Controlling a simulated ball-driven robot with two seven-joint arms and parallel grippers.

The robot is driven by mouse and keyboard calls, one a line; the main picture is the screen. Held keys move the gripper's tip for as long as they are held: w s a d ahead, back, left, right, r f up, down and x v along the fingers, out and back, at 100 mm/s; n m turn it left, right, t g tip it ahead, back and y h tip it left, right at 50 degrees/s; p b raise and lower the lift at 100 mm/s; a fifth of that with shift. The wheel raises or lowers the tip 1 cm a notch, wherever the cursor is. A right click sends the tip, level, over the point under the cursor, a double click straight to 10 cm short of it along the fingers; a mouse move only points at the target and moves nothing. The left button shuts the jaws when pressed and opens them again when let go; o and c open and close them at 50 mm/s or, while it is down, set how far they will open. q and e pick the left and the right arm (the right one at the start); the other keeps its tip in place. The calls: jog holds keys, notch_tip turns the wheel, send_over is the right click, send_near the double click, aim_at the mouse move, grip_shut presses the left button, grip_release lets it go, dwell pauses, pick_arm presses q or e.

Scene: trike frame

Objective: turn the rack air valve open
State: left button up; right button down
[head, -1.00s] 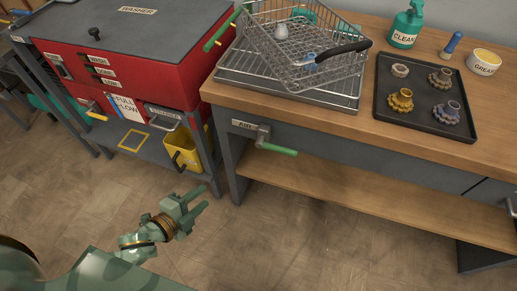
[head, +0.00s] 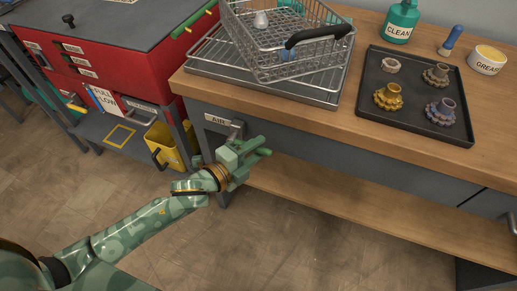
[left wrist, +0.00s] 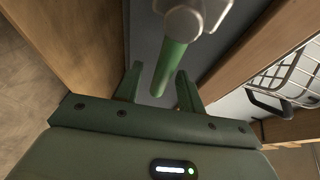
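The air valve is on the front of the bench, by the AIR label (head: 217,120). In the left wrist view its green handle (left wrist: 172,65) hangs from a grey metal valve body (left wrist: 184,20). My left gripper (head: 262,152) is at the valve in the head view and hides most of it. In the left wrist view the left gripper (left wrist: 157,84) is open, with one finger on each side of the handle's free end. A gap shows between the handle and each finger. My right gripper is in neither view.
A wire basket (head: 290,45) and a dark tray (head: 385,118) with several gear parts sit on the bench top. The lower wooden shelf (head: 370,205) lies below the valve. A red washer (head: 100,75) and a yellow bin (head: 163,147) stand to the left.

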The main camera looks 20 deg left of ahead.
pick_arm(q)
jog(key=shift+w+d+f, duration=0.1)
jog(key=shift+w+d, duration=0.1)
jog(key=shift+w, duration=0.3)
jog(key=shift+c, duration=0.3)
grip_shut()
